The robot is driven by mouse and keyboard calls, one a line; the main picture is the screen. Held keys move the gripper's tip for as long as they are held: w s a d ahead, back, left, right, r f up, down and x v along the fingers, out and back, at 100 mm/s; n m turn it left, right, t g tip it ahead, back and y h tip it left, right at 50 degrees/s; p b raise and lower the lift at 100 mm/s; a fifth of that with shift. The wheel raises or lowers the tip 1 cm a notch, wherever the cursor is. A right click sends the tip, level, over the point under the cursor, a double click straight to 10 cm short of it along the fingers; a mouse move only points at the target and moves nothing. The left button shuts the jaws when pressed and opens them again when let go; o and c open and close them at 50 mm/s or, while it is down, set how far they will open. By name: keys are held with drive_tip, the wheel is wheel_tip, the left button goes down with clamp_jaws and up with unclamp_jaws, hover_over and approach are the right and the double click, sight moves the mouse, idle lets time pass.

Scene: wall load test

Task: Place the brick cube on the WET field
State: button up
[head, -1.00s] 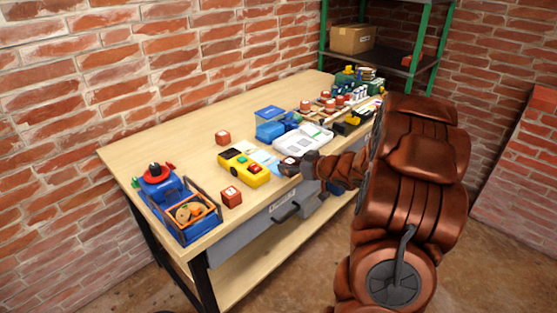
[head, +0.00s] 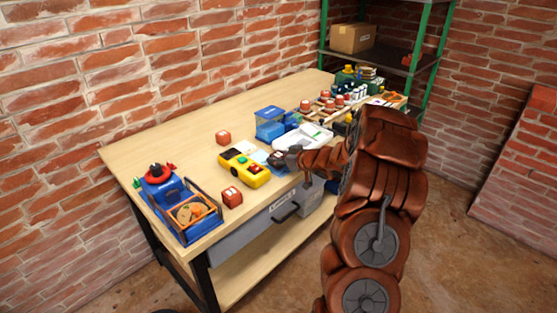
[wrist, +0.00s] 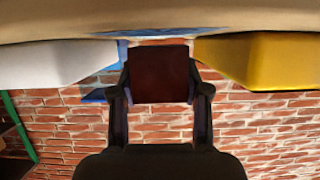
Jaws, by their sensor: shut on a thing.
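My gripper (head: 279,159) is low over the table, between the yellow device and the white tray. In the wrist view my gripper (wrist: 159,92) is shut on a dark reddish cube (wrist: 158,75), one finger on each side. I cannot tell whether the held cube touches the table. Two other red cubes with pale marks stand on the table, one at the back (head: 223,137) and one near the front edge (head: 232,196).
The yellow device (head: 245,169) is close on the left, the white tray (head: 305,138) close on the right. A blue container (head: 270,123) stands behind. A blue crate (head: 187,208) is at the left end. The table's back left is clear.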

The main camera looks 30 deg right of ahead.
drive_tip(key=shift+f, duration=0.35)
drive_tip(key=shift+f, duration=0.1)
drive_tip(key=o, duration=1.2)
drive_tip(key=shift+o, duration=0.2)
